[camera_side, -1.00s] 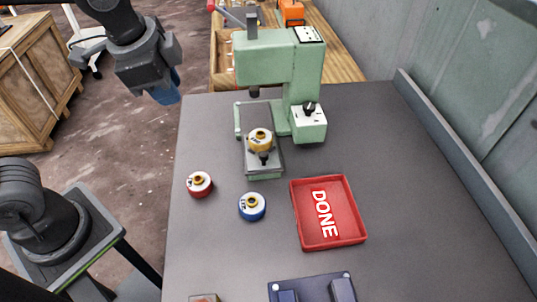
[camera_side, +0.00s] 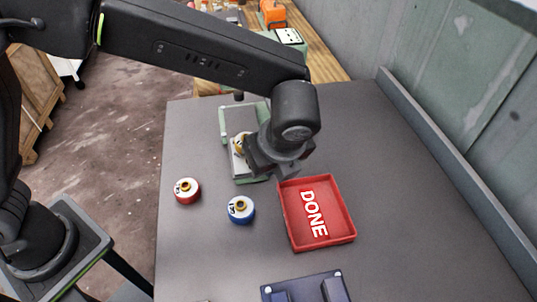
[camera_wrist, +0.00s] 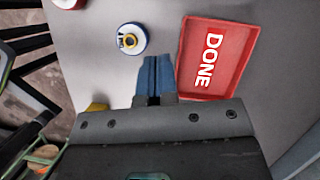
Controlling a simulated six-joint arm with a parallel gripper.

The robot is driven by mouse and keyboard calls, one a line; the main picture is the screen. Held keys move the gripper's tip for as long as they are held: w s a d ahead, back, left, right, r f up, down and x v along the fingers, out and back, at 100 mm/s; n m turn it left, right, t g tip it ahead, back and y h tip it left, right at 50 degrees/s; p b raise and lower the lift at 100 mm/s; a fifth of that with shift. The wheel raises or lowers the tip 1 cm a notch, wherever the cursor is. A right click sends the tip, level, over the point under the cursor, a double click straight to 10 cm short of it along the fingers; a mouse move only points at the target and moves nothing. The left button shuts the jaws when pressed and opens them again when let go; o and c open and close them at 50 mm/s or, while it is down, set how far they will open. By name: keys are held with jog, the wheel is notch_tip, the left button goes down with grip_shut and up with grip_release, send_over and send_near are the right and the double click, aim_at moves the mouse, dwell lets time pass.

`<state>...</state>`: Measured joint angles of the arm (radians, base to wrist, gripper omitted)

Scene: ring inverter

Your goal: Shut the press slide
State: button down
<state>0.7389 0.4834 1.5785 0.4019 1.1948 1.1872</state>
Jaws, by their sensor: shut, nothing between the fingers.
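The press (camera_side: 290,38) is green and mostly hidden behind my arm in the side view. Its slide (camera_side: 243,181) is out towards the front, with a yellow-topped piece (camera_side: 239,146) on it. The wrist view shows a yellow bit (camera_wrist: 97,107) at the left of my gripper. My gripper (camera_wrist: 156,62) has blue fingers that are shut and empty, pointing down. In the side view its body is just right of the slide's front end. The fingertips are hidden there, so I cannot tell whether they touch the slide.
A red DONE tray (camera_side: 346,228) lies to the right and front of my gripper. A blue ringed piece (camera_side: 241,210) and a red one (camera_side: 187,191) stand in front of the slide. A dark fixture (camera_side: 305,289) is at the front edge. The table's right side is clear.

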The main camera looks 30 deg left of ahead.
jog(key=x, duration=0.7)
jog(key=shift+a, duration=0.1)
jog(key=shift+w+a+r, duration=0.1)
jog(key=shift+w+a, duration=0.25)
jog(key=shift+a, duration=0.2)
jog(key=shift+w+a+r, duration=0.1)
jog(key=shift+w+a, duration=0.25)
jog(key=shift+a, duration=0.15)
jog(key=shift+w+a, duration=0.3)
jog(key=shift+a, duration=0.2)
jog(key=w+a, duration=0.6)
jog(key=shift+a+f, duration=0.1)
jog(key=shift+a, duration=0.05)
